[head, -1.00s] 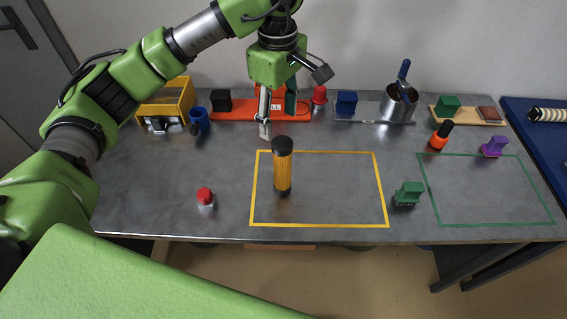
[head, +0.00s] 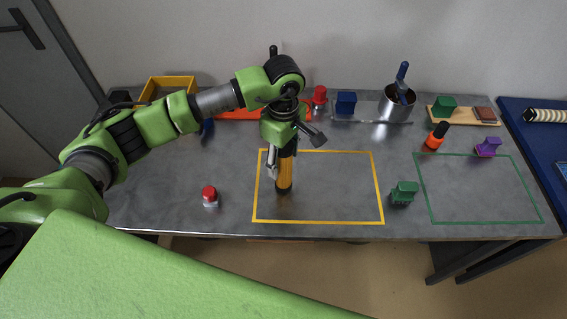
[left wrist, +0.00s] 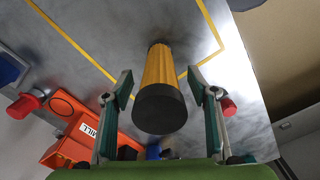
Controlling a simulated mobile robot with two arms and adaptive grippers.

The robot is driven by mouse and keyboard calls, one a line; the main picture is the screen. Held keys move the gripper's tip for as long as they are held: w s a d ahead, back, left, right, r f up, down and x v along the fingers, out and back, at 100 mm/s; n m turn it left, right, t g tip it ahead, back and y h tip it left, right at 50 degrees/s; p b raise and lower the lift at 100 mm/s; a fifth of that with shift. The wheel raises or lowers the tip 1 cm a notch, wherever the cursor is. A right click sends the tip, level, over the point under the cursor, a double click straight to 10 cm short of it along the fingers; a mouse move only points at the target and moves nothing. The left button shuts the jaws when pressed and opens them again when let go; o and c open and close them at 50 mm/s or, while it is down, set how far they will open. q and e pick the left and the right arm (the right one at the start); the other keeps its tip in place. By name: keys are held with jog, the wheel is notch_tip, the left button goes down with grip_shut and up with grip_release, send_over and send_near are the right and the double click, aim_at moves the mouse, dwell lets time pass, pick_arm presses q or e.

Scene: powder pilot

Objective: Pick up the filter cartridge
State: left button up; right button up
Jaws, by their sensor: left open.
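The filter cartridge, a yellow-orange cylinder with dark end caps (head: 284,179), stands upright on the table inside the left side of the yellow outline. Its upper part is hidden by my left gripper (head: 279,160) in the head view. In the left wrist view the cartridge (left wrist: 158,69) lies between the two open fingers of my left gripper (left wrist: 162,88), its black cap toward the camera. A gap shows on each side, so the fingers do not visibly touch it. My right gripper is not in view.
The yellow outline (head: 383,205) is otherwise clear. A red-topped button (head: 210,194) is to the left, a green block (head: 404,192) to the right. A metal pot (head: 394,106), a red-topped item (head: 320,97) and a blue block (head: 346,103) stand along the back.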

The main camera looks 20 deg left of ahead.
pick_arm(q)
jog(key=c, duration=1.3)
jog(key=shift+r, duration=0.1)
jog(key=shift+w+r+b, duration=0.1)
jog(key=shift+r+b, duration=0.2)
jog(key=shift+r, duration=0.3)
jog(key=s+d+r+b, duration=0.1)
jog(key=s+r, duration=0.3)
jog(key=s+d+r+b, duration=0.1)
jog(key=s+r+b, duration=0.1)
jog(key=s, duration=0.3)
jog(key=s+d+r+b, duration=0.1)
jog(key=s+r+b, duration=0.1)
jog(key=s+r, duration=0.2)
jog(key=shift+s+d+r, duration=0.2)
jog(key=shift+r, duration=0.2)
jog(key=shift+s+d+r, duration=0.15)
jog(key=shift+d+r, duration=0.05)
jog(key=shift+r, duration=0.2)
